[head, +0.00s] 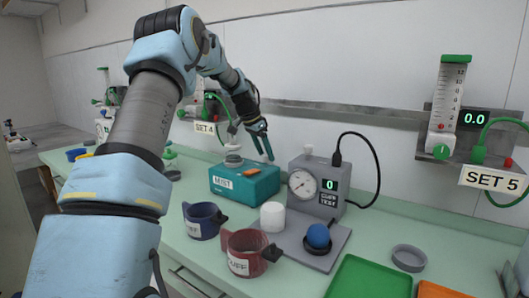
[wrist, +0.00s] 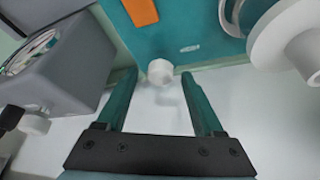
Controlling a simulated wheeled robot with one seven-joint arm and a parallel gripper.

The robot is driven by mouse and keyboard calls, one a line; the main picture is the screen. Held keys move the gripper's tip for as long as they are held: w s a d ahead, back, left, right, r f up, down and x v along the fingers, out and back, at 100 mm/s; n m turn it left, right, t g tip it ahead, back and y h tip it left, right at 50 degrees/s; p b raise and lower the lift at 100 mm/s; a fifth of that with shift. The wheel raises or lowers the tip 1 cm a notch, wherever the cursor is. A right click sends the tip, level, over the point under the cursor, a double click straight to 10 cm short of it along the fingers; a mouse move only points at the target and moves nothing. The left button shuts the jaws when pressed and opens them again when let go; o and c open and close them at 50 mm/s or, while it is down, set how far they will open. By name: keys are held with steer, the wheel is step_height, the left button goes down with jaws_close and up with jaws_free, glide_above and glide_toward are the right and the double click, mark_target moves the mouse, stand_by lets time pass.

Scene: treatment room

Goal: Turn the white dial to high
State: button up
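The teal box labelled MIST (head: 235,184) stands on the counter, with an orange piece on it (wrist: 141,11). A small faceted white dial (wrist: 160,72) is at the box's edge in the wrist view; I cannot read its setting. It is hidden in the head view. My gripper (head: 264,150) is above and behind the box. Its two teal fingers are open in the wrist view (wrist: 158,76), with the dial between the fingertips and a gap showing on each side. I see no contact with the dial.
A grey gauge box (head: 328,178) with a round face and a 0 display stands right of the MIST box. A white nozzle (wrist: 285,38) is right of my fingers. Blue (head: 204,222) and red cuffs (head: 245,262), a white cylinder (head: 272,216) and a green tray (head: 368,280) lie nearer.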

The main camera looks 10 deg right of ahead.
jaws_close()
stand_by(0.3)
steer(key=shift+n, duration=0.3)
steer(key=n, duration=0.1)
steer(key=n+t+y+b, duration=0.1)
steer(key=n, duration=0.1)
steer(key=shift+s+d+n, duration=0.1)
steer(key=shift+s+n, duration=0.05)
steer(key=shift+n, duration=0.15)
steer(key=n, duration=0.2)
steer(key=n+t+y, duration=0.1)
steer(key=n, duration=0.1)
steer(key=shift+d+t, duration=0.15)
steer(key=shift+t, duration=0.15)
steer(key=n+y+p, duration=0.2)
steer(key=n, duration=0.3)
steer(key=shift+d+n, duration=0.1)
steer(key=shift+n, duration=0.3)
steer(key=shift+n+y+p, duration=0.75)
steer(key=shift+n+y, duration=0.15)
steer(key=shift+n, duration=1)
